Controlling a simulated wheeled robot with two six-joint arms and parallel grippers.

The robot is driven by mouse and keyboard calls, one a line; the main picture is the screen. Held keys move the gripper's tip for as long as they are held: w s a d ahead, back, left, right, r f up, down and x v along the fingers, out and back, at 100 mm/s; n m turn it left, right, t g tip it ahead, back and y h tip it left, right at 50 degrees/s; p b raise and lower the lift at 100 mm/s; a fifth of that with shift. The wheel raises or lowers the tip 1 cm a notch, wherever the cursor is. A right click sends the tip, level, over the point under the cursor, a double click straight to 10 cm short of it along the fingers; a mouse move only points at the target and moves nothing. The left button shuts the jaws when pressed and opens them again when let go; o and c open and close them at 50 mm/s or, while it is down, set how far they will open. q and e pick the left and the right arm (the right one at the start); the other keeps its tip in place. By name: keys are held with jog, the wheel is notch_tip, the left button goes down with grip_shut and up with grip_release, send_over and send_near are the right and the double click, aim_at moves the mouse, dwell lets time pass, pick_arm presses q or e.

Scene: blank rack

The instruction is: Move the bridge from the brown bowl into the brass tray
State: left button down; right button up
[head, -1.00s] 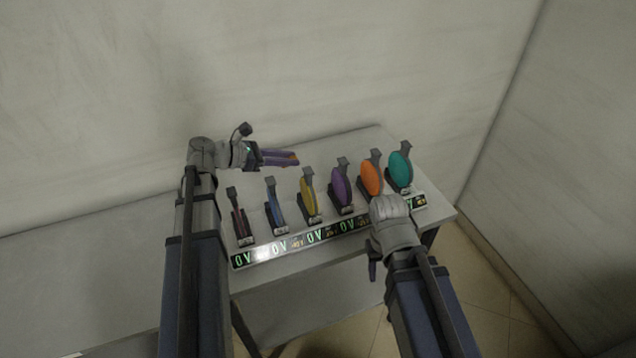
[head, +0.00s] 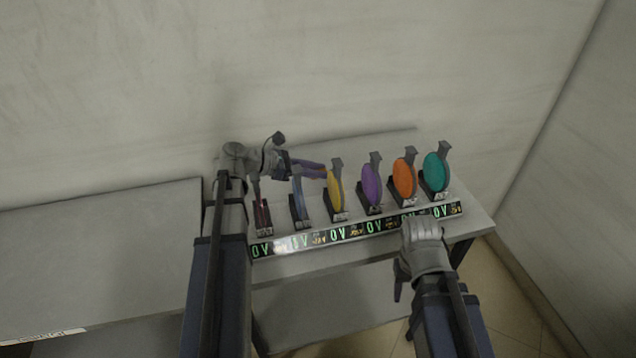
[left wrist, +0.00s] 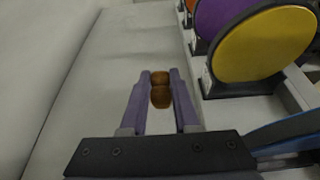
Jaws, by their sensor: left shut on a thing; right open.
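My left gripper (head: 310,167) reaches in over the back of the rack table, its purple fingers pointing right. It is shut on a small brown two-lobed thing, seen between the fingertips in the left wrist view (left wrist: 161,90). I cannot tell whether this is the bridge. My right gripper (head: 421,234) is open at the table's front right edge. Its fingers are hard to make out behind the grey wrist. No brown bowl or brass tray can be made out in either view.
A row of stands on the table (head: 310,265) holds upright discs: yellow (head: 336,188), purple (head: 371,184), orange (head: 404,180) and teal (head: 436,173). Narrower blue and dark red ones stand left, partly near my left arm. A lit label strip (head: 350,234) runs along the front. A bare grey surface (head: 100,250) lies left.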

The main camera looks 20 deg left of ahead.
aim_at(317, 186)
pick_arm(q)
jog(key=shift+f+b, duration=1.4)
jog(key=shift+f, duration=0.25)
jog(key=shift+f, duration=0.2)
jog(key=c, duration=0.7)
grip_release()
jog(key=shift+o, duration=0.2)
jog(key=shift+r, duration=0.15)
